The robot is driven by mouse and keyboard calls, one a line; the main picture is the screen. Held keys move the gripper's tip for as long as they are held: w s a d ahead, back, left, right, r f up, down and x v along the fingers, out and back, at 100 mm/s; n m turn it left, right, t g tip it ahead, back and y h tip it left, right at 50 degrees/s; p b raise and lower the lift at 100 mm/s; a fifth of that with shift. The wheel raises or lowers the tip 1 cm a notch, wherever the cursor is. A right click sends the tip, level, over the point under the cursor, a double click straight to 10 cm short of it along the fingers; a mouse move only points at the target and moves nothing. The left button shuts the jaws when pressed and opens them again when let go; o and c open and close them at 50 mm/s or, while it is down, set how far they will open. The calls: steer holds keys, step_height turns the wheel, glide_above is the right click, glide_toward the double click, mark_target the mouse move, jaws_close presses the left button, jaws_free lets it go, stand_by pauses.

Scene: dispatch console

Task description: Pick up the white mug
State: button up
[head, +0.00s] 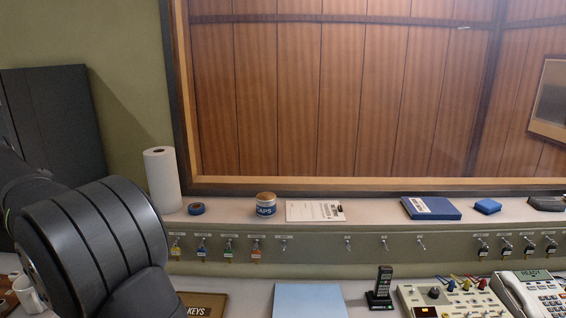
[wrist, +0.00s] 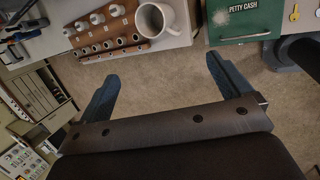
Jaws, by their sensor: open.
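The white mug (wrist: 156,20) shows at the top middle of the wrist view, its dark opening facing the camera and its handle to the right. In the head view the mug (head: 27,291) is at the lower left edge, partly hidden by my arm. My gripper (wrist: 162,67) is open and empty in the wrist view. Its two blue-grey fingers are wide apart, with floor showing between them. The mug lies beyond the fingertips, apart from them. The fingers are not seen in the head view.
A brown rack with several round holes and white pegs (wrist: 110,49) is directly left of the mug. A green petty cash box (wrist: 238,20) stands right of it. In the head view, a black handset (head: 380,290), a control panel (head: 455,302) and a desk phone (head: 535,293) are at the right.

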stand_by(0.3)
steer(key=m, duration=2.6)
glide_toward(25, 279)
step_height(25, 279, down, 5)
steer(key=s+d, duration=0.1)
steer(key=d, duration=0.1)
steer(key=shift+t, duration=0.3)
steer(key=shift+x, duration=2.85)
steer(key=shift+s+d, duration=0.1)
steer(key=c, duration=1.2)
